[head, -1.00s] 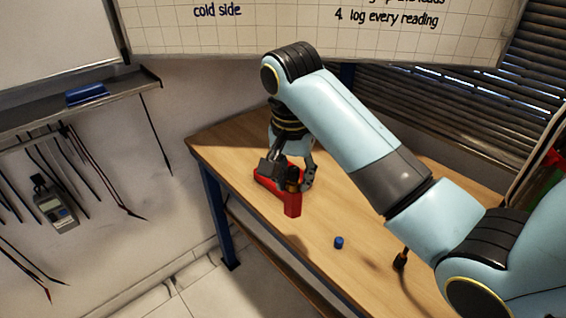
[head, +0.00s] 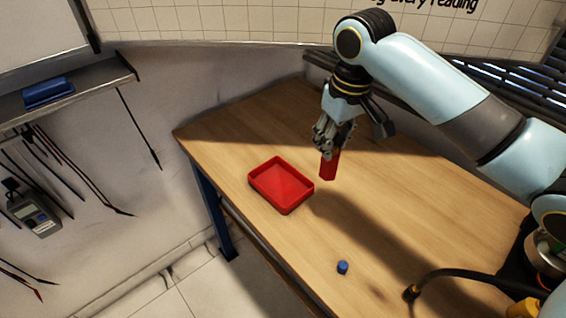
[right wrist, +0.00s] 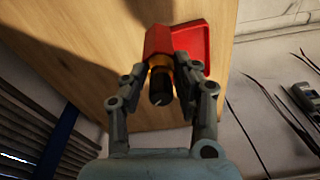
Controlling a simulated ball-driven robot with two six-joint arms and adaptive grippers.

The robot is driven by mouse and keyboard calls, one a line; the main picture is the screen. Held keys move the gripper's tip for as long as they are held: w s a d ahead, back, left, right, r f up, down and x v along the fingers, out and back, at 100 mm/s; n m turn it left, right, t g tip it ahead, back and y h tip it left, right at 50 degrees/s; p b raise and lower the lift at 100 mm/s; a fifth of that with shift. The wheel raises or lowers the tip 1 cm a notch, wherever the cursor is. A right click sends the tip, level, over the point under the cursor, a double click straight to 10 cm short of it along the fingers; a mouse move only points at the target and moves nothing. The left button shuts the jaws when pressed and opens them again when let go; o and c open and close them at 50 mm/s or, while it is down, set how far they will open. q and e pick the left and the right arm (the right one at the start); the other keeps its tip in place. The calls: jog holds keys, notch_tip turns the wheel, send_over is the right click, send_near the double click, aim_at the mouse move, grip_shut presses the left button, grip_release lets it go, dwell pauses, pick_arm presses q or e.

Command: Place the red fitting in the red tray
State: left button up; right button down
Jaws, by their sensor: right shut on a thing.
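The red fitting (head: 328,169) hangs below my right gripper (head: 335,145) in the head view, above the wooden table and to the right of the red tray. In the right wrist view the fitting (right wrist: 157,41) shows a red body and a dark end with a brass-coloured band, between the two fingers of my right gripper (right wrist: 170,78), which is shut on it. The red tray (head: 264,189) lies on the table and looks empty. In the right wrist view the tray (right wrist: 195,45) shows partly behind the fitting. My left gripper is not in view.
A small blue piece (head: 343,267) stands on the wooden table (head: 235,130) near its front. A black cable with a dark plug (head: 412,292) lies at the lower right. The table around the tray is mostly clear.

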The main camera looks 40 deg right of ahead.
jog(key=shift+w+d+f, duration=0.1)
jog(key=shift+w+f, duration=0.05)
jog(key=shift+w, duration=0.3)
jog(key=shift+w+d+f, duration=0.1)
jog(key=shift+w, duration=0.35)
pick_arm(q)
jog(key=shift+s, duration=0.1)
pick_arm(e)
jog(key=w+a+f, duration=0.5)
jog(key=w+f, duration=0.4)
jog(key=f, duration=0.1)
jog(key=shift+a+f, duration=0.15)
jog(key=shift+a, duration=0.1)
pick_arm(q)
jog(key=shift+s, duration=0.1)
pick_arm(e)
jog(key=shift+f, duration=0.1)
jog(key=c, duration=1)
grip_release()
